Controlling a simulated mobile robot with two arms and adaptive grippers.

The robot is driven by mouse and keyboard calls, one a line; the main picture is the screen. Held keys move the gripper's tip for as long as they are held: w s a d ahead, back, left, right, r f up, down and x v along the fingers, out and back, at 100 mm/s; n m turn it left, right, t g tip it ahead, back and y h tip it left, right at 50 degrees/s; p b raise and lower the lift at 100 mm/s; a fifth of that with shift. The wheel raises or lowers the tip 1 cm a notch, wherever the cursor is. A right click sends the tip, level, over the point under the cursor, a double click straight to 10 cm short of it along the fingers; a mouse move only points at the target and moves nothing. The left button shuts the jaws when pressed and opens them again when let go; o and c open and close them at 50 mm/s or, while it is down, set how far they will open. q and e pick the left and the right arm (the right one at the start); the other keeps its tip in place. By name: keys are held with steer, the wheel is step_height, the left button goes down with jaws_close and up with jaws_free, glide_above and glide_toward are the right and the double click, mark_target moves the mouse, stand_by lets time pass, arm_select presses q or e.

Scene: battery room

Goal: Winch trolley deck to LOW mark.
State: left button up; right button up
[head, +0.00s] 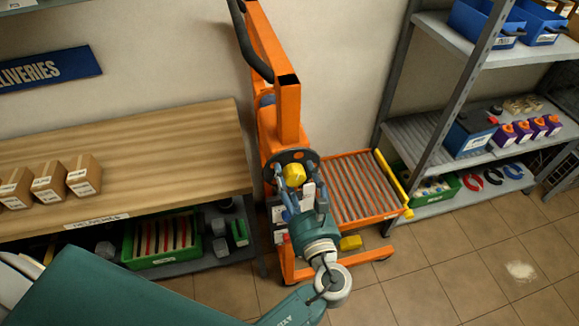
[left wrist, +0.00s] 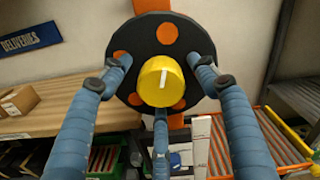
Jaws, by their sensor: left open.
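The orange trolley (head: 287,122) stands against the wall with its mast upright. Its roller deck (head: 352,187) sticks out to the right, with a yellow bar (head: 392,182) along its far end. The black winch wheel (head: 284,156) is on the mast and carries a yellow knob (head: 294,174). No LOW mark is readable. My right gripper is out of view.
A wooden bench (head: 120,160) with cardboard boxes (head: 84,175) stands close on the left, a green crate (head: 128,245) below it. A metal shelf rack (head: 425,130) stands right of the deck. The tiled floor (head: 450,270) at the lower right is mostly clear.

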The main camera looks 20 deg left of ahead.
arm_select(q)
steer(key=shift+s+d+r, duration=0.15)
steer(key=shift+s, duration=0.05)
steer(key=shift+c, duration=0.8)
steer(key=c, duration=1)
steer(key=shift+f+n+b, duration=0.2)
steer(key=shift+n+b, duration=0.7)
steer(key=shift+b, duration=0.05)
steer(key=shift+n+b, duration=0.35)
steer(key=shift+n, duration=0.25)
steer(key=shift+r+n, duration=0.15)
steer(key=shift+n, duration=0.15)
steer(key=shift+w+r, duration=0.1)
steer(key=shift+r, duration=0.1)
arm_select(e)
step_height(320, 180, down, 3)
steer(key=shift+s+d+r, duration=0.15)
